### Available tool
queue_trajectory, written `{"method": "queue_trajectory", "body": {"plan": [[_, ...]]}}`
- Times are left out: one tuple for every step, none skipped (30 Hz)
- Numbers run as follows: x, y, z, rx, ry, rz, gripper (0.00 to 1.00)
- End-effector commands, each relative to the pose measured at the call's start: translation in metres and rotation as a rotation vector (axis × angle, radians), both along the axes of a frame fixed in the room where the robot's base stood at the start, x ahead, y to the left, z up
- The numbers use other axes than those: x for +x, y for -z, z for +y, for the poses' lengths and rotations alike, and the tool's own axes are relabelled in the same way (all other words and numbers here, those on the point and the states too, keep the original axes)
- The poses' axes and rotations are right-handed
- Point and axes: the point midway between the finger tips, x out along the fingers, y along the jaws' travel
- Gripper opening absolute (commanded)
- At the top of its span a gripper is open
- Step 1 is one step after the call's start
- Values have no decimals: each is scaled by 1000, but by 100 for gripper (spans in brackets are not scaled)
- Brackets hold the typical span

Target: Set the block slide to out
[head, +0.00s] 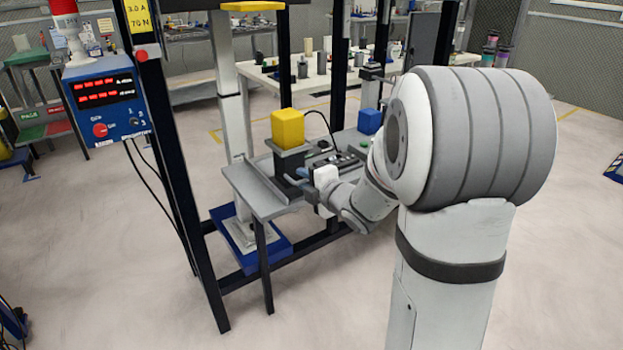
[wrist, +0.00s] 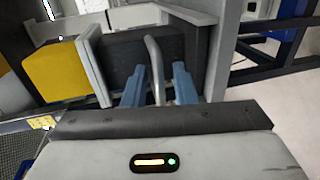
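A dark block-shaped housing (head: 287,172) stands on the grey bench, with a grey plate and a yellow block (head: 287,127) on top. In the wrist view the dark housing (wrist: 190,43) fills the upper middle, and the yellow block (wrist: 55,72) is at left. A bent grey bar handle (wrist: 154,58) comes off the housing. My gripper (wrist: 160,75) is open, with one blue finger on each side of the handle. In the head view my gripper (head: 304,174) is beside the housing, partly hidden.
The grey bench (head: 258,197) sits within a dark blue frame. A blue block (head: 370,120) stands farther right on it. A blue box with red displays (head: 105,100) hangs on the left post. Floor in front is clear.

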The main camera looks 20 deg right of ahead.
Motion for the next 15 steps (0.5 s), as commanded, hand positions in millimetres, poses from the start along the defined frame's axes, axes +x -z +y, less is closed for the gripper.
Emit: {"method": "queue_trajectory", "body": {"plan": [[-4,-2,-2,0,2,-1,25],[-7,-3,-3,0,2,-2,25],[-13,-5,-5,0,2,-1,25],[-17,-6,-7,-1,3,-1,25],[-23,-7,-9,-1,3,-1,25],[-29,-9,-11,-1,4,0,25],[-34,-10,-13,-1,3,-1,25],[-39,-11,-14,-1,4,-1,25],[-45,-12,-16,1,3,-1,25],[-49,-14,-17,0,2,-1,25],[-52,-14,-19,0,3,-1,25],[-57,-15,-20,-1,3,0,25],[-59,-15,-21,-1,2,0,25],[-61,-16,-21,-1,1,0,25],[-64,-16,-22,-1,1,0,25]]}}
